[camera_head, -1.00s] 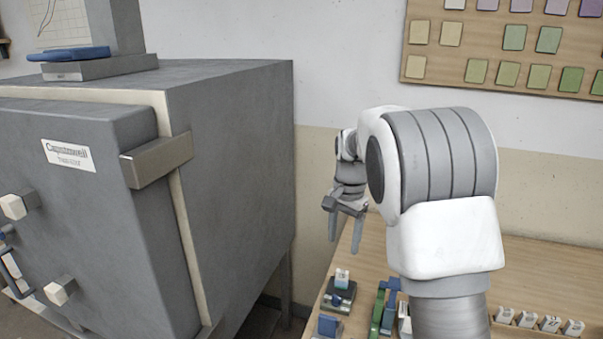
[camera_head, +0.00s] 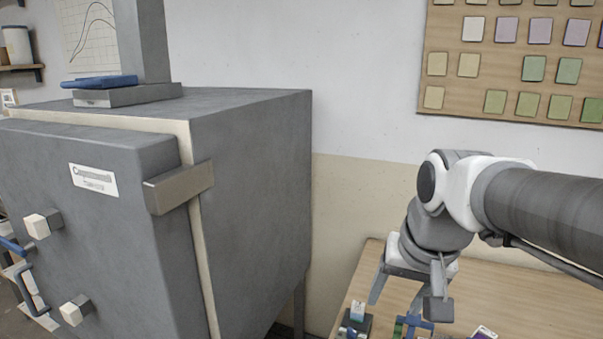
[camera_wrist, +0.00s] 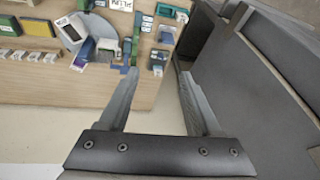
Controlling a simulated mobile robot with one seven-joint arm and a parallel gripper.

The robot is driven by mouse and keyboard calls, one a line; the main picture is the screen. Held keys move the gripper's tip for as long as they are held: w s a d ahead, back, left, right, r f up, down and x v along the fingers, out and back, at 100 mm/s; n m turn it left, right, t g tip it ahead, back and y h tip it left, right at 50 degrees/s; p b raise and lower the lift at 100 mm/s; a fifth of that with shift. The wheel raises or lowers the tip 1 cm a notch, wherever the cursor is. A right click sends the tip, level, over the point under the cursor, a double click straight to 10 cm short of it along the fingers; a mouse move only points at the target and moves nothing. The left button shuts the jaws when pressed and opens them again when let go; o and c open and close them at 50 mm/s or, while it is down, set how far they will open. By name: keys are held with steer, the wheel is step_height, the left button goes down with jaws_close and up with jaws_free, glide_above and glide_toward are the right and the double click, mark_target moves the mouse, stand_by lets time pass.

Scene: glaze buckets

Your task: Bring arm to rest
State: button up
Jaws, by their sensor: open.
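My gripper (camera_head: 407,290) hangs from my arm at the right of the head view, its two fingers apart and pointing down. It is above the left end of the wooden table, and nothing shows between the fingers. In the wrist view my gripper (camera_wrist: 155,90) also shows open and empty. One finger overlaps the table's edge in that view, and the other lies against the grey kiln behind it.
The grey kiln (camera_head: 255,200) stands at the left with a gap before the wooden table (camera_head: 500,290). Several small blocks and tools lie on the table, including a green piece (camera_wrist: 84,54). A board of colour tiles (camera_head: 505,60) hangs on the wall.

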steer(key=s+f+n+t, duration=0.1)
steer(key=s+f+n, duration=0.1)
steer(key=s, duration=0.7)
steer(key=shift+s+n+t+h, duration=0.25)
steer(key=shift+n+t+h, duration=0.05)
steer(key=shift+n, duration=0.2)
